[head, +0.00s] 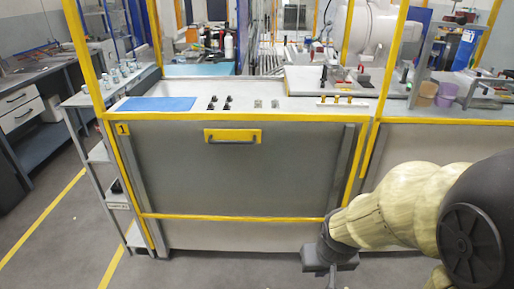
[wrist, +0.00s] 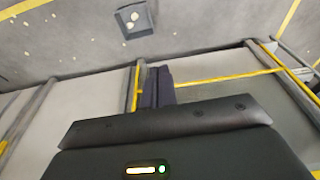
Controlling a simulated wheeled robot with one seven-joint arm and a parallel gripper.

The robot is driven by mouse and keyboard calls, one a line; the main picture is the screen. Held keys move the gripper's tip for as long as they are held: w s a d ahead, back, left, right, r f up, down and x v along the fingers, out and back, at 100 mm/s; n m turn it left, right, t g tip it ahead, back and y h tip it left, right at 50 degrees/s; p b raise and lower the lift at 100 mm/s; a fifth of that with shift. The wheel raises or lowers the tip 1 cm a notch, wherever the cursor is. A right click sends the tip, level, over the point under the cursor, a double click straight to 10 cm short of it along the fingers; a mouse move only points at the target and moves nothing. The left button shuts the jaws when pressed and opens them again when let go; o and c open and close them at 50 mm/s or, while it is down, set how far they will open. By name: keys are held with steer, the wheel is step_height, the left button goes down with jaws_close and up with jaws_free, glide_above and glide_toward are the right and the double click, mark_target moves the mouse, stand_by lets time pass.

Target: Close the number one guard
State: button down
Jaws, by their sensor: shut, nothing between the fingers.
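The number one guard (head: 275,172) is a wide grey panel in the head view, marked by a yellow "1" label (head: 122,129) at its upper left. Its yellow plate with a dark bar handle (head: 232,137) sits near the top edge. The panel is below worktop level, and the framed space above it is open. My gripper (head: 333,279) is low at the right, near the panel's lower right corner and away from the handle. In the wrist view its dark fingers (wrist: 158,88) are together and empty. Whether it touches the panel cannot be told.
A worktop (head: 260,90) with a blue mat (head: 157,104) and small parts lies behind the guard. Yellow posts (head: 82,45) frame it. A shelf rack (head: 100,155) stands at the left. Grey floor (head: 200,270) in front is clear. A white robot arm (head: 370,28) stands behind.

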stand_by(0.3)
steer(key=w+a+n+t+p, duration=0.3)
steer(key=w+a+n+t, duration=0.2)
steer(key=w+n, duration=0.6)
steer(key=w+a+f+n+t+p, duration=0.1)
steer(key=w+a+n+t+p, duration=0.2)
steer(key=w+a+n+t, duration=0.2)
steer(key=w+a+f+n+t+p, duration=0.1)
steer(key=w+a+n+t+p, duration=0.2)
steer(key=w+n, duration=1.5)
steer(key=a+n+t, duration=0.1)
steer(key=a+t, duration=0.2)
steer(key=a, duration=0.4)
steer(key=shift+w+a+f+h, duration=0.15)
steer(key=shift+w+f+h, duration=0.05)
steer(key=shift+w+h, duration=0.15)
steer(key=shift+w+n, duration=0.1)
steer(key=shift+n, duration=0.2)
